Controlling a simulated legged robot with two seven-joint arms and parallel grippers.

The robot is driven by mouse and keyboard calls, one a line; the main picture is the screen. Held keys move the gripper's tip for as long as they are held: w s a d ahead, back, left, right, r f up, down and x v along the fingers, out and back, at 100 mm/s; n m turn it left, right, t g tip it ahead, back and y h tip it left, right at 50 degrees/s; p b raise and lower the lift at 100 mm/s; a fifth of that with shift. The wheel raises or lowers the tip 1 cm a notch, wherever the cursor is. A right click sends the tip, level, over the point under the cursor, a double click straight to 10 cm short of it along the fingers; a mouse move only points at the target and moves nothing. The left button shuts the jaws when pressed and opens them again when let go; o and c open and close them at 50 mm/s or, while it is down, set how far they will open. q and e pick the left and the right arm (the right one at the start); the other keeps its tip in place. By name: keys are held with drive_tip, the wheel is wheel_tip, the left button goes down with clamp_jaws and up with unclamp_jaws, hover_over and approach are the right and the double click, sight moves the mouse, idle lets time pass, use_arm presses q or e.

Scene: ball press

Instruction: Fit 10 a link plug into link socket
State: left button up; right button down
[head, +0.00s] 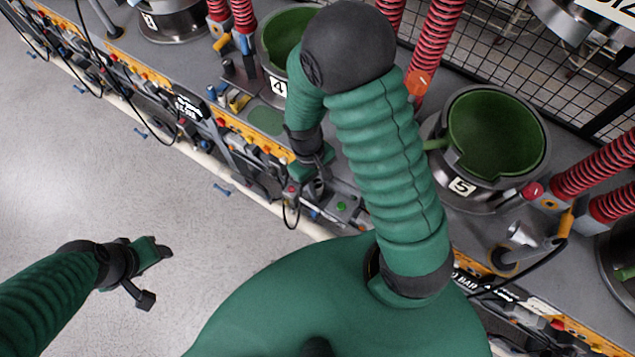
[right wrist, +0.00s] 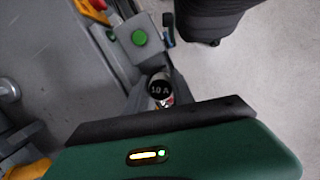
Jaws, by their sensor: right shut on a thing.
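The 10 A link plug (right wrist: 168,90) shows in the right wrist view as a dark round cap lettered "10 A", with a pale metal body below it. The plug's lower end is hidden behind that finger. I cannot make out the link socket or tell whether the plug sits in it. My left gripper (head: 152,272) is open and empty above the floor.
A green button (right wrist: 139,38) is beside the plug on the grey console. A green bowl marked 5 (head: 497,135) stands at right, and one marked 4 (head: 285,38) is partly behind my arm. Red hoses (head: 443,45) rise at the back.

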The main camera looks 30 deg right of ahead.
drive_tip(key=shift+f, duration=0.15)
drive_tip(key=shift+f, duration=0.35)
drive_tip(key=shift+f+b, duration=0.35)
drive_tip(key=shift+f, duration=0.15)
drive_tip(key=shift+f, duration=0.15)
drive_tip(key=shift+f, duration=0.15)
drive_tip(key=c, duration=1.1)
unclamp_jaws()
drive_tip(key=shift+c, duration=0.2)
drive_tip(key=shift+o, duration=0.7)
drive_tip(key=shift+a, duration=0.2)
